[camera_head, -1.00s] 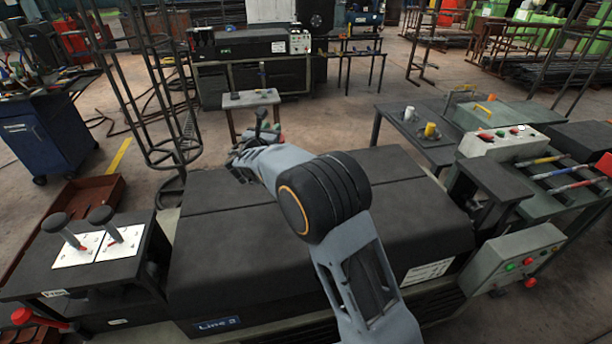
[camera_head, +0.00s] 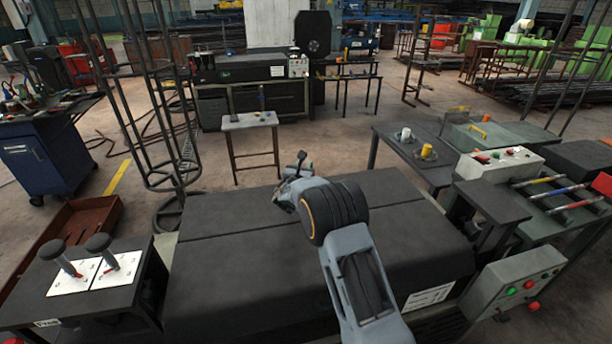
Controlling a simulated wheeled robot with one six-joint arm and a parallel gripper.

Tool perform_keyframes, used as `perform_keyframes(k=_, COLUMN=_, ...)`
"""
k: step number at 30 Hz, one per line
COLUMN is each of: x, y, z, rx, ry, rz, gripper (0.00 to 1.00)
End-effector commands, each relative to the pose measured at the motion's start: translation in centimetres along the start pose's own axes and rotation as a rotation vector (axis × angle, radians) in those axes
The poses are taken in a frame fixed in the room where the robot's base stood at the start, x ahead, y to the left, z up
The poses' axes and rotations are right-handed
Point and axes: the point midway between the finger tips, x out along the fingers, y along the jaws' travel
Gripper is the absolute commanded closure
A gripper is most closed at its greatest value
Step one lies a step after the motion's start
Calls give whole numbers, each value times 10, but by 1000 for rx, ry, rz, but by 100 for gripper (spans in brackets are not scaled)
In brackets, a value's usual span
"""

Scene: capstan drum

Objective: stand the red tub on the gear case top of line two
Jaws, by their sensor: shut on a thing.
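My gripper (camera_head: 302,164) is over the far part of the wide black case top (camera_head: 235,275) in front of me. It points away from me and its wrist hides most of the jaws. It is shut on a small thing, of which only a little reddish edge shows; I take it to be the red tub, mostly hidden. I cannot tell how far above the case top it is. The case's top is bare, with a seam across it. In the earlier frame its front carries a blue "Line" plate whose digit is hard to read.
A black stand with two levers (camera_head: 82,262) is at the left, a grey control box (camera_head: 518,280) at the right. A side table (camera_head: 408,152) holds a white and a yellow cup. A small stool (camera_head: 250,122) and another machine (camera_head: 250,68) stand behind. A brown bin (camera_head: 75,225) is on the floor.

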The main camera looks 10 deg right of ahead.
Motion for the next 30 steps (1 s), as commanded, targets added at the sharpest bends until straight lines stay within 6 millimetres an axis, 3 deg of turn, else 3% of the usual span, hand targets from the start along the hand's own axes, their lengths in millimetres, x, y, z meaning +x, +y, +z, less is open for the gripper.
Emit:
perform_keyframes(k=9, x=6, y=-4, z=-34, rx=0, ry=0, rz=0, gripper=100)
perform_keyframes(k=24, x=6, y=-4, z=-42, rx=1, ry=-1, rz=-1, gripper=100)
perform_keyframes(k=25, x=6, y=-4, z=-42, rx=0, ry=1, rz=-1, gripper=72)
perform_keyframes(k=30, x=6, y=-4, z=-41, rx=0, ry=1, rz=-1, gripper=55)
